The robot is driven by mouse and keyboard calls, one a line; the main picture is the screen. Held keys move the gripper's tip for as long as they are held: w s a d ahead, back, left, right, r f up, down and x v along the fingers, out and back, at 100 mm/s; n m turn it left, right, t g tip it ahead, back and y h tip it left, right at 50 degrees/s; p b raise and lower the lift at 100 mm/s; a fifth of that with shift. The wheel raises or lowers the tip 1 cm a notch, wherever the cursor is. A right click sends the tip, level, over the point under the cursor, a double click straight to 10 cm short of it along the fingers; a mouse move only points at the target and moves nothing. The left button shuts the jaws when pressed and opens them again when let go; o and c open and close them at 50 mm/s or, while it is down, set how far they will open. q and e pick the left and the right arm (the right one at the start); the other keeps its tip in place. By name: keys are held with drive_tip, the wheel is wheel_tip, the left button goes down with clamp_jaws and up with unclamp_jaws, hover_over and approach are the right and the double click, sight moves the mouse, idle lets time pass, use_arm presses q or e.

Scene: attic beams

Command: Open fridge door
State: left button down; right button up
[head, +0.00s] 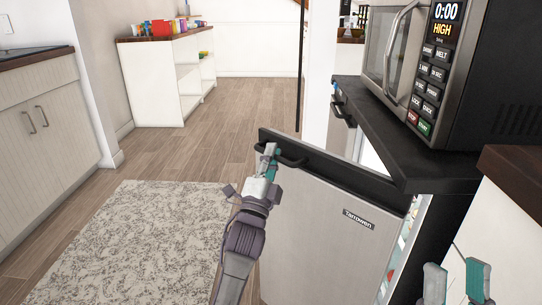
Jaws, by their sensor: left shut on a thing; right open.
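The fridge door (325,235) is a silver panel with a black top edge. It stands partly open, swung out from the black fridge body (447,235), and a lit interior with items shows in the gap at its right. A black handle (296,162) is at the door's upper left. My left gripper (270,150) is shut on the door handle. My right gripper (457,283) is open and empty at the lower right, in front of the fridge's side; I cannot tell its exact distance from it.
A microwave (470,75) stands on the black fridge top. A patterned rug (130,245) lies on the wood floor left of the door. A cabinet (40,140) is at the left, and a white shelf (160,80) with colourful items is at the back. The middle floor is clear.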

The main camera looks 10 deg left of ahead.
use_arm(q)
drive_tip(key=c, duration=1.2)
unclamp_jaws()
drive_tip(key=shift+o, duration=0.2)
drive_tip(key=d+v, duration=0.1)
drive_tip(key=v, duration=1.1)
drive_tip(key=shift+a, duration=0.5)
